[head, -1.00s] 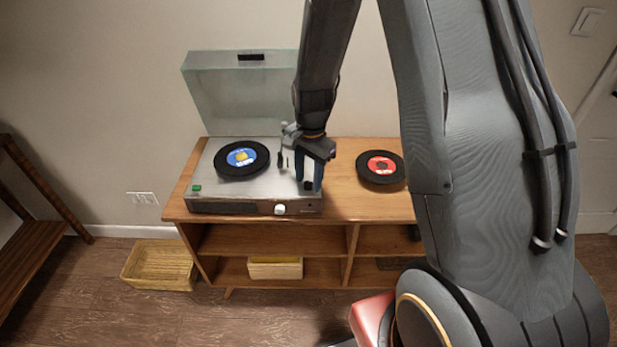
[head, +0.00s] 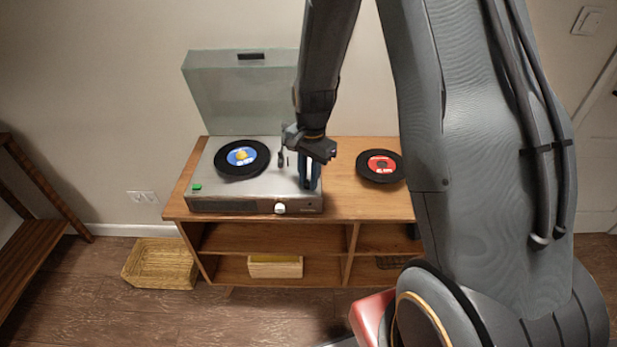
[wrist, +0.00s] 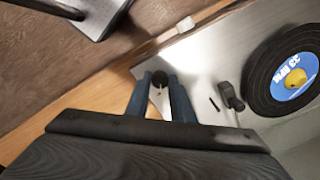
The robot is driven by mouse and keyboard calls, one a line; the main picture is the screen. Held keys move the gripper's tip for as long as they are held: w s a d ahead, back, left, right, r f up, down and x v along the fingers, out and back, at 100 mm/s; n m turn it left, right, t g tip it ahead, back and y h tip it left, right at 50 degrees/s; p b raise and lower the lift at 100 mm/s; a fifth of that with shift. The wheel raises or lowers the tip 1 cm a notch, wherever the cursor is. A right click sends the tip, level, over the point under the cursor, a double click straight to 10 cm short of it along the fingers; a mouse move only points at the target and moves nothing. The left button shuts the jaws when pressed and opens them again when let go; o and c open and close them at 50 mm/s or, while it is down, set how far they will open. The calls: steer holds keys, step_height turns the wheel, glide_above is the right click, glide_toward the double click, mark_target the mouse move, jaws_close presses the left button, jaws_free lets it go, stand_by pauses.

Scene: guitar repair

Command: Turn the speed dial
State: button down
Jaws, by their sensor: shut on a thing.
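The record player (head: 260,190) stands on the left of a wooden cabinet, its clear lid (head: 235,90) raised. A black record with a blue label (head: 243,159) lies on it. My gripper (head: 310,186) points down over the player's front right corner. In the wrist view my gripper (wrist: 160,77) is shut on a small dark round knob (wrist: 159,80), which looks to be the speed dial. The fingers hide this knob in the head view. A white knob (head: 280,208) sits on the player's front face and also shows in the wrist view (wrist: 185,24).
A black record with a red label (head: 381,165) lies on the cabinet top (head: 350,205), right of the player. The tonearm (wrist: 231,96) is close to my gripper's right in the wrist view. A wicker basket (head: 160,263) is on the floor at left.

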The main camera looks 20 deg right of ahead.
steer(key=n, duration=0.5)
steer(key=shift+n, duration=0.4)
steer(key=n, duration=0.5)
steer(key=shift+w+d, duration=0.1)
steer(key=shift+n, duration=0.3)
steer(key=c, duration=1.5)
jaws_free()
steer(key=shift+c, duration=0.2)
steer(key=shift+r, duration=0.15)
steer(key=shift+d+r+b, duration=0.15)
steer(key=shift+r+b, duration=0.4)
steer(key=shift+r, duration=3.25)
